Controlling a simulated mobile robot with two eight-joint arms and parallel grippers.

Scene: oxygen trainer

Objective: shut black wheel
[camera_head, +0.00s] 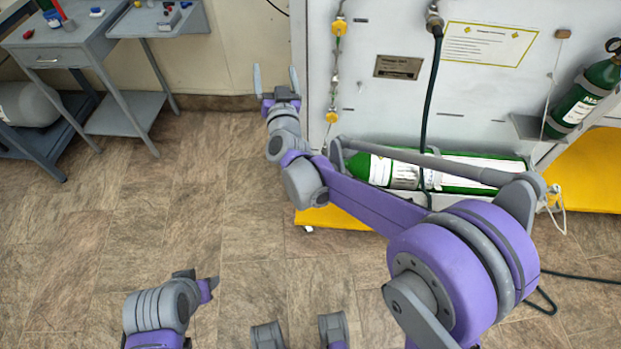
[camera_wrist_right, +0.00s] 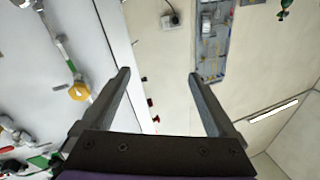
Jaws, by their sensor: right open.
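A black wheel (camera_head: 613,45) sits on the neck of a green cylinder (camera_head: 585,98) strapped at a tilt at the far right in the head view. My right gripper (camera_head: 277,80) is far to its left, in front of the beige wall and left of the white panel. Its fingers are apart, with nothing between them, also in the right wrist view (camera_wrist_right: 159,76). I cannot make out the black wheel in the right wrist view. Part of my left arm shows at the bottom left of the head view; its finger opening is unclear.
A white panel (camera_head: 487,88) carries yellow fittings (camera_head: 339,27) and a black hose (camera_head: 430,95). Another green cylinder (camera_head: 470,168) lies at its foot. A grey bench (camera_head: 65,48) stands at the left. The tiled floor (camera_head: 215,210) between is clear.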

